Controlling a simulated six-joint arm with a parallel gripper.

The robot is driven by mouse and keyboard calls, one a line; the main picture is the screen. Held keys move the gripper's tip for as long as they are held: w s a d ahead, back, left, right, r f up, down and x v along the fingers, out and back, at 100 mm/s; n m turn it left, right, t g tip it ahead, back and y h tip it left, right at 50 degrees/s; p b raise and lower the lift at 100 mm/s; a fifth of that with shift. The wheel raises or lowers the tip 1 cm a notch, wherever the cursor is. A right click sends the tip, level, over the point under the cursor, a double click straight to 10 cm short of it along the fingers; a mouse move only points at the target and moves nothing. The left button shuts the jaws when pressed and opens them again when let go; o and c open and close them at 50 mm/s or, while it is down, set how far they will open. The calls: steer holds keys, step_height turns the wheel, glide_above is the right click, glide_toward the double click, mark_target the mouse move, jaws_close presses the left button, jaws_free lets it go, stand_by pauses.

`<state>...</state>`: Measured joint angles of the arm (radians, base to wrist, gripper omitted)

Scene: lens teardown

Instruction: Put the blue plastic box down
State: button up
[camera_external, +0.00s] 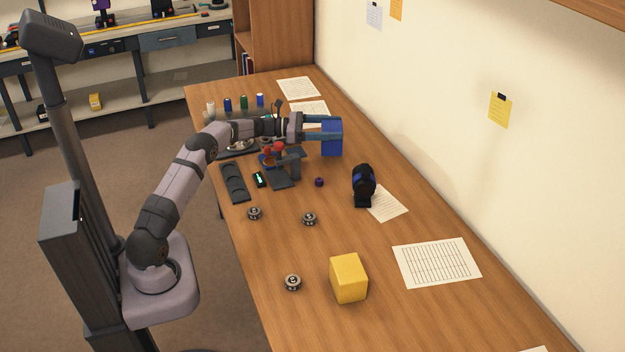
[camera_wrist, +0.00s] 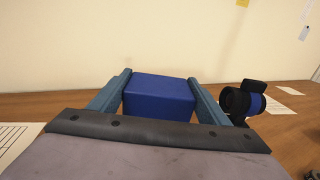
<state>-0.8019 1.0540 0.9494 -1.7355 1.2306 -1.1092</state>
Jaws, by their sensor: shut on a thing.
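The blue plastic box (camera_external: 332,140) is at the far part of the wooden table in the external view, close to the wall side. My gripper (camera_external: 325,128) reaches it from the left and is shut on it. In the wrist view the blue box (camera_wrist: 160,96) sits between the two teal fingers of my gripper (camera_wrist: 163,85). The box looks level. Its underside is hidden in the wrist view, and I cannot tell whether it touches the table.
A black and blue device (camera_external: 364,185) stands right of the box, also in the wrist view (camera_wrist: 243,101). A dark stand (camera_external: 290,168) and small purple part (camera_external: 319,182) are nearer. A yellow block (camera_external: 348,278) and papers (camera_external: 437,262) lie at the front.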

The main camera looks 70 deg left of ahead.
steer(key=shift+f, duration=1.75)
steer(key=shift+f, duration=0.15)
steer(key=o, duration=1.2)
steer(key=shift+f, duration=0.1)
steer(key=shift+o, duration=0.2)
steer(key=shift+r, duration=0.2)
